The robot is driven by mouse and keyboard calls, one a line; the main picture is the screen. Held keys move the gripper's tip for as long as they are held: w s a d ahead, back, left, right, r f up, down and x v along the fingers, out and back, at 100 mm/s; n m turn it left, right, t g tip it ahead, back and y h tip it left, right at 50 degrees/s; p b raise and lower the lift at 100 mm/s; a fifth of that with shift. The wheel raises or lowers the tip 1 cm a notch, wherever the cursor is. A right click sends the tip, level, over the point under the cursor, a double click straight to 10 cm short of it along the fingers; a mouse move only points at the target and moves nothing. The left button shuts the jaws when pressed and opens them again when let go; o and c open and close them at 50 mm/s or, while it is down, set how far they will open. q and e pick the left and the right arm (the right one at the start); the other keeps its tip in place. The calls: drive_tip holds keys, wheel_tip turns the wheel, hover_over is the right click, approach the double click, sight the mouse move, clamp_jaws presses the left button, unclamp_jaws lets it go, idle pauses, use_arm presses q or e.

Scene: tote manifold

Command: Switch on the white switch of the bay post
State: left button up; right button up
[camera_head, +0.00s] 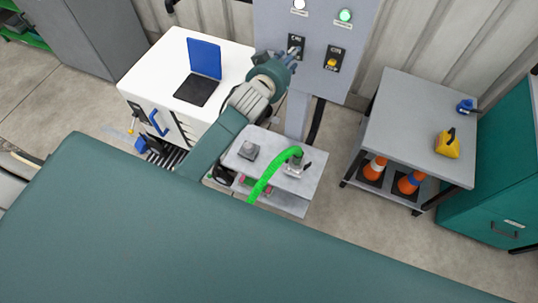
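The bay post is a grey panel (272,22) on a column at the top of the head view. A white lamp (299,4) and a green lamp (344,15) sit high on it. Below the white lamp is a switch on a dark plate (297,40); its lever is partly hidden by my fingers. A second switch with a yellow knob (331,63) is to its right. My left gripper (289,57) points up at the panel, its fingertips at or just before the left switch; contact and finger gap are unclear. My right gripper is not in view.
A white cabinet (150,82) with a blue-and-black folder-like object (204,58) stands left. A small grey table (248,182) with a green hose (263,183) is below the post. A grey cart (405,105) and a teal cabinet (505,190) stand right.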

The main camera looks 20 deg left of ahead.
use_arm(q)
drive_tip(key=s+f+t+b, duration=0.3)
drive_tip(key=s+b, duration=0.6)
drive_tip(key=s, duration=0.2)
drive_tip(key=s+f+g+b, duration=0.2)
drive_tip(key=f, duration=1.3)
drive_tip(key=s+f+g+b, duration=0.2)
drive_tip(key=f+g, duration=0.1)
drive_tip(key=f, duration=1.2)
drive_tip(key=shift+f+m+b, duration=0.2)
drive_tip(key=shift+m+b, duration=0.2)
